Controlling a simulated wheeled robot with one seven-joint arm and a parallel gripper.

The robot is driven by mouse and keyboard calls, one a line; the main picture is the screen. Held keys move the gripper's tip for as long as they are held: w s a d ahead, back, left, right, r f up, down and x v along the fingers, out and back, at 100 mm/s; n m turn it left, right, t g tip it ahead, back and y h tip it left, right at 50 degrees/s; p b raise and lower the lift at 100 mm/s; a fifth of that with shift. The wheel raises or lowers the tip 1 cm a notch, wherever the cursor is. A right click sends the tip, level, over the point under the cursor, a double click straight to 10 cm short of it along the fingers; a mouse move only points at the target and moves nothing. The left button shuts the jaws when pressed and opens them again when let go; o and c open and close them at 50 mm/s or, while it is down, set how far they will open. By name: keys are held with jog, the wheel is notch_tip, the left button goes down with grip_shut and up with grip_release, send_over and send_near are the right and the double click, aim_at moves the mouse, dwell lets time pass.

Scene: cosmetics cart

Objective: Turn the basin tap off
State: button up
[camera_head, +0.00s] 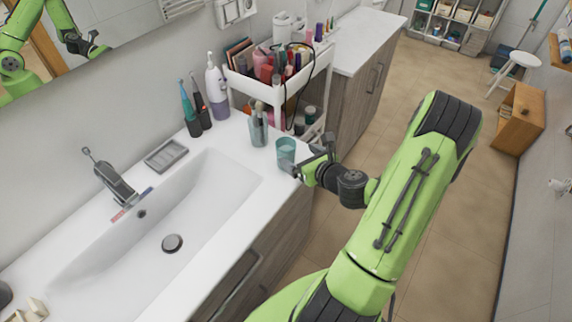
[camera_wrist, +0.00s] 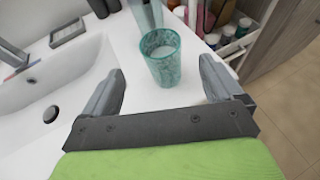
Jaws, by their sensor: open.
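The basin tap (camera_head: 117,184) is a grey metal mixer with a thin lever (camera_head: 88,153) on top, at the back of the white basin (camera_head: 213,184) on the left. Small red and blue strips lie at its foot. No water stream shows. Part of the tap shows at the left edge of the wrist view (camera_wrist: 13,57). My gripper (camera_head: 309,158) is open and empty over the counter's right end, well away from the tap. In the wrist view its two fingers (camera_wrist: 158,88) stand apart, with a teal cup (camera_wrist: 161,60) just beyond them, not gripped.
A soap dish (camera_head: 166,155), electric toothbrushes (camera_head: 190,112), a white pump bottle (camera_head: 216,88) and a glass with brushes (camera_head: 258,127) stand along the counter's back. A loaded white cart (camera_head: 283,95) stands beyond. The space above the basin is clear.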

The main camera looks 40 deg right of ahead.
aim_at(281, 143)
jog(key=p+x, duration=0.2)
jog(key=x, duration=0.8)
jog(key=shift+w+d, duration=0.15)
jog(key=shift+w, duration=0.25)
jog(key=shift+s, duration=0.2)
jog(key=shift+c, duration=1.3)
jog(key=c, duration=1)
jog(key=shift+w+r, duration=0.1)
jog(key=shift+r, duration=0.05)
jog(key=shift+c, duration=0.2)
notch_tip(281, 143, up, 10)
jog(key=p, duration=0.3)
jog(key=shift+f, duration=0.2)
jog(key=s+a+f+n+g+y, duration=0.2)
jog(key=a+n+y, duration=0.3)
jog(key=a, duration=0.6)
jog(key=s+a+f+n+g+y, duration=0.2)
jog(key=a+n+y, duration=0.4)
jog(key=a, duration=0.4)
jog(key=s+g+y, duration=0.1)
jog(key=s, duration=0.1)
jog(key=shift+s+a+f+n+g, duration=0.2)
jog(key=shift+s+a+n+g, duration=0.1)
jog(key=shift+s+a, duration=0.1)
